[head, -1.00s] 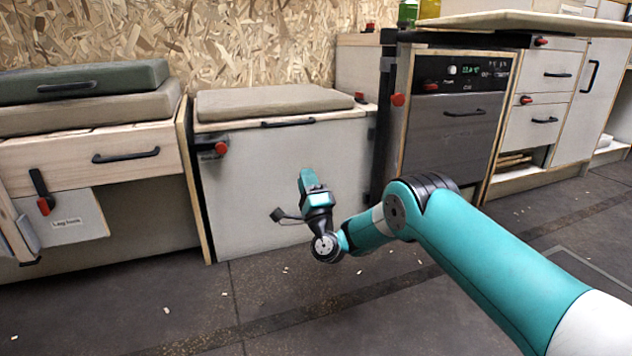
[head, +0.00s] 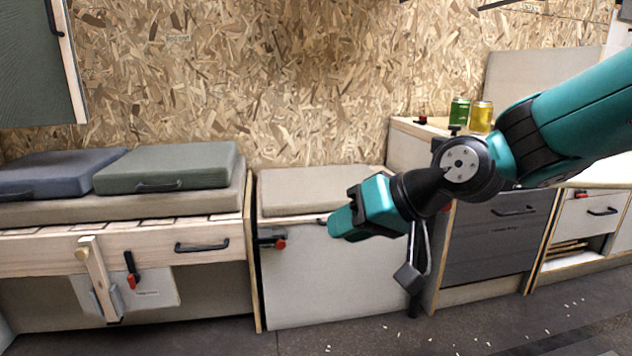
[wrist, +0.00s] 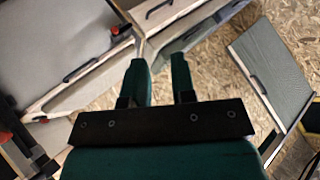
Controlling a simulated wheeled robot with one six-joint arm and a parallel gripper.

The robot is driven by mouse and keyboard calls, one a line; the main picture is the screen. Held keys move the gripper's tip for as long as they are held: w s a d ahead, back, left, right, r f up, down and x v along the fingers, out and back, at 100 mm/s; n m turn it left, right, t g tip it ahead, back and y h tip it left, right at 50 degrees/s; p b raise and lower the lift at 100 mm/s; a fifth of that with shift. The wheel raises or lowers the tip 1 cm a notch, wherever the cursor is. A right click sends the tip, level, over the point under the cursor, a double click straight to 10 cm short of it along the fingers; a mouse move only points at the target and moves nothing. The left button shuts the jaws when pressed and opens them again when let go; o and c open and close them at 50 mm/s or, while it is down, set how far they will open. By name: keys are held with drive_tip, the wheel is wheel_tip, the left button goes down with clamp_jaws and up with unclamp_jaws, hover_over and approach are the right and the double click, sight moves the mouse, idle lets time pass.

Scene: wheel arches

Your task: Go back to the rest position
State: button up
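My gripper (head: 350,222) shows in the head view at the end of my raised teal arm, in front of the white cabinet with the beige cushion. In the wrist view, the two teal fingers of my gripper (wrist: 160,70) stand apart with a gap between them. Nothing is held between the fingers. In the head view the fingers point left and the gap between them cannot be made out.
A white cabinet (head: 340,275) and a drawer bench (head: 50,252) with cushions stand along the chipboard wall. A green can (head: 459,112) and a yellow can (head: 481,117) stand on the counter.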

drive_tip(key=s+d+r+n+g+h+p, duration=0.1)
drive_tip(key=s+d+r+g+h+p, duration=0.15)
drive_tip(key=s, duration=0.45)
drive_tip(key=s+d+r+n+g+h+p, duration=0.1)
drive_tip(key=s+d+p, duration=0.1)
drive_tip(key=s+d, duration=0.35)
drive_tip(key=s+d+r+n+g+h+p, duration=0.1)
drive_tip(key=s+d+r+g+h+p, duration=0.15)
drive_tip(key=s, duration=0.65)
wheel_tip(320, 180, up, 37)
drive_tip(key=y+p, duration=0.1)
drive_tip(key=p, duration=3.6)
drive_tip(key=shift+w+a+f+t, duration=0.15)
drive_tip(key=shift+a+t, duration=0.05)
drive_tip(key=shift+t, duration=0.2)
